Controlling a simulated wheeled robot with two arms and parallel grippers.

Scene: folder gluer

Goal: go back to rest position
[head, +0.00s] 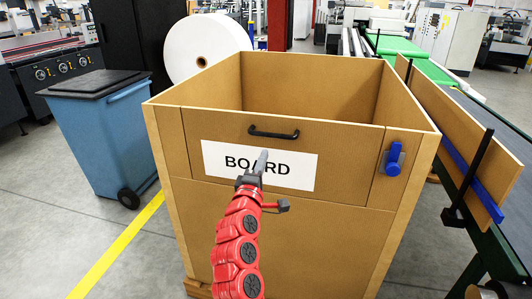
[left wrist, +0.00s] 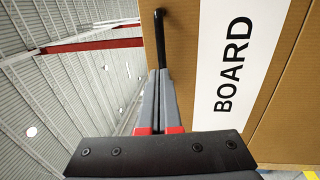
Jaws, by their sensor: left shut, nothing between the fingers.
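My left gripper (head: 262,160) is shut and empty. It is in front of the brown board box (head: 330,235), just below its black handle (head: 273,133), over the white BOARD label (head: 298,172). In the left wrist view its closed fingers (left wrist: 161,76) point toward the black handle (left wrist: 160,38), with the label (left wrist: 236,60) at the right. I cannot tell whether the fingertips touch the handle. The front panel stands upright. My right gripper is not in view.
A blue wheeled bin (head: 105,140) with a black lid stands left of the box. A conveyor (head: 510,140) with a brown board (head: 450,140) on its edge runs along the right. A blue latch (head: 393,160) sits on the box's front right.

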